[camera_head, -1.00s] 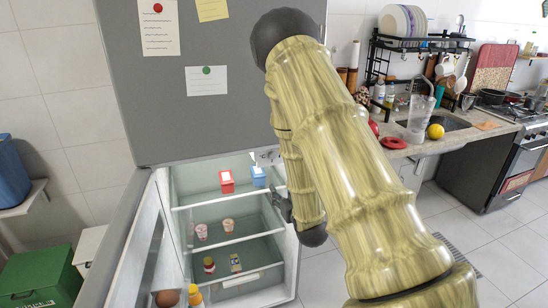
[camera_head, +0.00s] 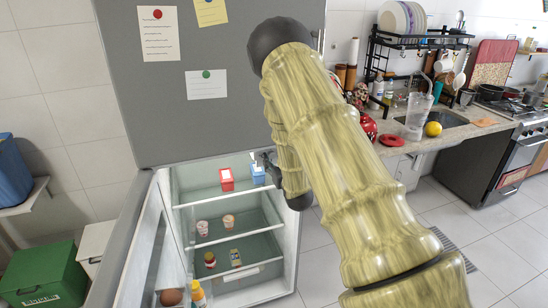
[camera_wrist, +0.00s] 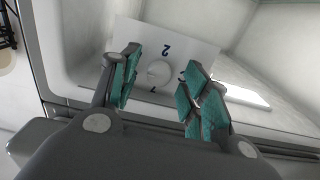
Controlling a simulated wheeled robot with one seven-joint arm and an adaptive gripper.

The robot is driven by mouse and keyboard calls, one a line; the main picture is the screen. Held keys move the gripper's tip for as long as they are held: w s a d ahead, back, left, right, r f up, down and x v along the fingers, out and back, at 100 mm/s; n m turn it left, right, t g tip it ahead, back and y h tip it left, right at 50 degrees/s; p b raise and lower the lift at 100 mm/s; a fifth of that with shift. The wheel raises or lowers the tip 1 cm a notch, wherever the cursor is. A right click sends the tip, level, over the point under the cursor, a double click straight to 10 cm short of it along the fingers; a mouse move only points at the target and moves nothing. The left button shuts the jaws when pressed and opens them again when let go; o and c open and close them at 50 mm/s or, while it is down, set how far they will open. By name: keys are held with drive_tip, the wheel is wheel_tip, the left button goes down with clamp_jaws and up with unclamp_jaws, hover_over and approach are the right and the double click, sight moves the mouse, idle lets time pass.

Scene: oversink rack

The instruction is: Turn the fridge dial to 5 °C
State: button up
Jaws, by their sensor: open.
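The fridge dial (camera_wrist: 160,73) is a round white knob on a white panel (camera_wrist: 188,45) with dark blue numbers, in the wrist view. A 2 shows above the knob, a 7 below it, and another mark at its right is partly hidden by a finger. The pointer setting is too unclear to read. My gripper (camera_wrist: 160,80) is open, with a teal-padded finger on each side of the knob in that picture; contact cannot be told. In the head view my gripper (camera_head: 266,160) is at the fridge's upper right interior, and the dial is hidden there.
The fridge (camera_head: 292,232) stands open, its door at the left. A red carton (camera_head: 226,180) and a blue carton (camera_head: 257,177) stand on the upper shelf, the blue one close to my gripper. Cups and jars are lower down. A sink counter (camera_head: 455,140) is at the right.

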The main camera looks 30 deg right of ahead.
drive_tip(key=shift+w+d, duration=0.15)
drive_tip(key=shift+w, duration=0.25)
drive_tip(key=c, duration=1)
drive_tip(key=shift+f+n+b, duration=0.1)
drive_tip(key=shift+n+b, duration=0.2)
drive_tip(key=shift+b, duration=0.05)
drive_tip(key=n+b, duration=0.2)
drive_tip(key=shift+f+b, duration=0.1)
drive_tip(key=shift+b, duration=0.2)
drive_tip(key=shift+r+n+b, duration=0.2)
drive_tip(key=shift+n+b, duration=1)
drive_tip(key=shift+n, duration=0.4)
drive_tip(key=shift+d, duration=0.1)
